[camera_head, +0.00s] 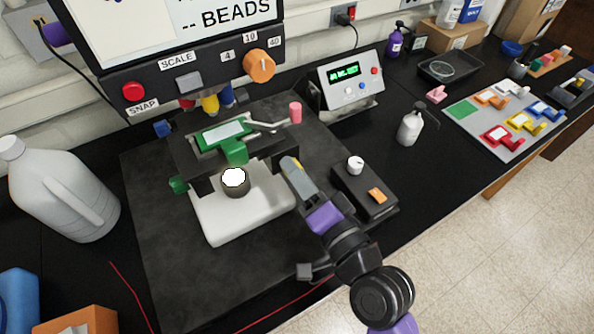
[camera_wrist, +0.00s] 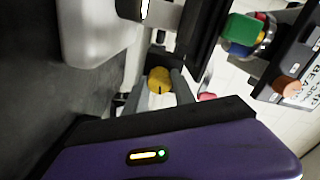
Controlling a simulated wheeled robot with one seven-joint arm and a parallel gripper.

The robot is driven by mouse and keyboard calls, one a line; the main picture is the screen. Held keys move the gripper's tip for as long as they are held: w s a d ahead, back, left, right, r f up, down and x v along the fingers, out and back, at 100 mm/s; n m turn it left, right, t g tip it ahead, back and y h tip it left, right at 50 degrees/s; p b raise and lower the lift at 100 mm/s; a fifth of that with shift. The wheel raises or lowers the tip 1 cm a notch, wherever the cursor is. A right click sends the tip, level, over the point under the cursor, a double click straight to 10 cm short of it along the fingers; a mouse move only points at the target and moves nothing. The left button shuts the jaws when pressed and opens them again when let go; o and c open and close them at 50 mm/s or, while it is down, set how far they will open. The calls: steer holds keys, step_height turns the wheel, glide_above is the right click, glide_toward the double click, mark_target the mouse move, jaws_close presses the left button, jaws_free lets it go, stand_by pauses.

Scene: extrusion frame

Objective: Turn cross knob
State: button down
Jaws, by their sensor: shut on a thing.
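The microscope stands on a dark mat, with a white base (camera_head: 235,215), a black stage and a green slide holder (camera_head: 222,133). In the wrist view a round yellow knob (camera_wrist: 159,79) with a dark mark at its lower edge sits between my two grey fingers; I take it for the cross knob. My gripper (camera_head: 291,168) reaches the right side of the stage in the head view, and its fingers there hide most of the knob. My gripper (camera_wrist: 160,85) is shut on the yellow knob from both sides. A green knob (camera_head: 178,185) is at the stage's left side.
A black control box (camera_head: 365,192) with a white dial stands close right of my gripper. A display panel (camera_head: 190,75) with an orange knob rises behind. A white jug (camera_head: 60,190) stands left, and a small bottle (camera_head: 410,127) stands right.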

steer(key=c, duration=1.1)
jaws_free()
steer(key=shift+o, duration=0.2)
steer(key=shift+s+d+f, duration=0.1)
steer(key=b+v, duration=0.3)
steer(key=v, duration=0.4)
steer(key=shift+s+d, duration=0.15)
steer(key=shift+s, duration=0.1)
